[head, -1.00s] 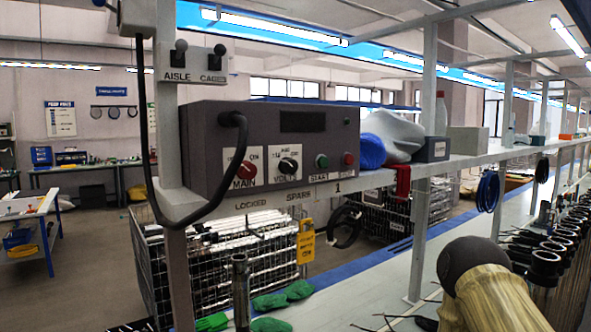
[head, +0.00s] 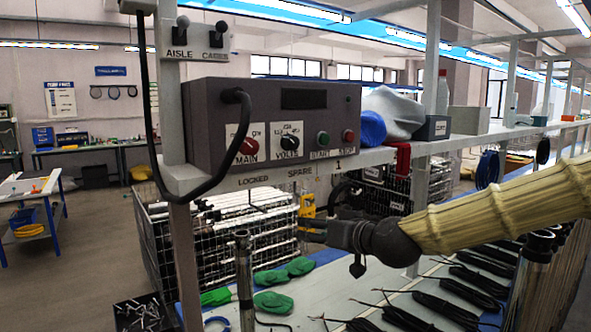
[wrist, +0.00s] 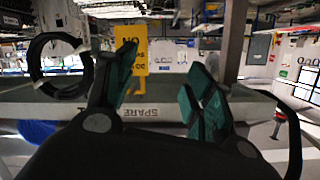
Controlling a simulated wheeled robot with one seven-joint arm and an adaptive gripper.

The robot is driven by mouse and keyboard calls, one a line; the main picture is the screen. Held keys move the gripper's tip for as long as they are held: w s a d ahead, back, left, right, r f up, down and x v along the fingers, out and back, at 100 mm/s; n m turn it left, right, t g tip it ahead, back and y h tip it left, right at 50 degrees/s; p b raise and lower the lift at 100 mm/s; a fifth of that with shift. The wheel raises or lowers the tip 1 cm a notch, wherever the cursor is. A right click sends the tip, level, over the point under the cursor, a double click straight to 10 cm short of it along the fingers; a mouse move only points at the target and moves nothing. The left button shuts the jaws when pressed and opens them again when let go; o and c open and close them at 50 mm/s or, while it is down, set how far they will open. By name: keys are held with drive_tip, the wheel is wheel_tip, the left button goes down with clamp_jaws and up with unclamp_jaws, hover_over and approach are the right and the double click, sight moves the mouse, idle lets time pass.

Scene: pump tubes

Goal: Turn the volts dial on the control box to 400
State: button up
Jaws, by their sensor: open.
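The control box (head: 215,125) is a dark grey box on the shelf, at left of centre in the head view. Its volts dial (head: 289,142) is a black knob on a white plate, right of the red main knob (head: 248,147). The dial's pointer and numbers are too small to read. My gripper (head: 305,228) is below and slightly right of the dial, under the shelf edge, pointing left. It is apart from the box. In the wrist view my gripper (wrist: 160,85) is open and empty, with green-padded fingers spread. The dial is not visible in the wrist view.
Start (head: 323,138) and stop (head: 348,136) buttons sit right of the dial. The shelf edge (head: 320,170) runs below the box. A thick black cable (head: 240,130) loops across the box's left front. A yellow tag (wrist: 132,55) hangs by the shelf. A metal post (head: 243,275) stands below.

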sight(294, 144)
wheel_tip(294, 144, up, 19)
drive_tip(key=s+d+n+t+y, duration=0.1)
drive_tip(key=s+n+t+y, duration=0.1)
drive_tip(key=shift+r+p+x, duration=0.1)
drive_tip(key=shift+p+x, duration=0.95)
drive_tip(key=shift+x, duration=1.55)
drive_tip(key=shift+r+p+x, duration=0.15)
drive_tip(key=shift+p+x, duration=0.85)
drive_tip(key=shift+x, duration=1.65)
drive_tip(key=c, duration=1)
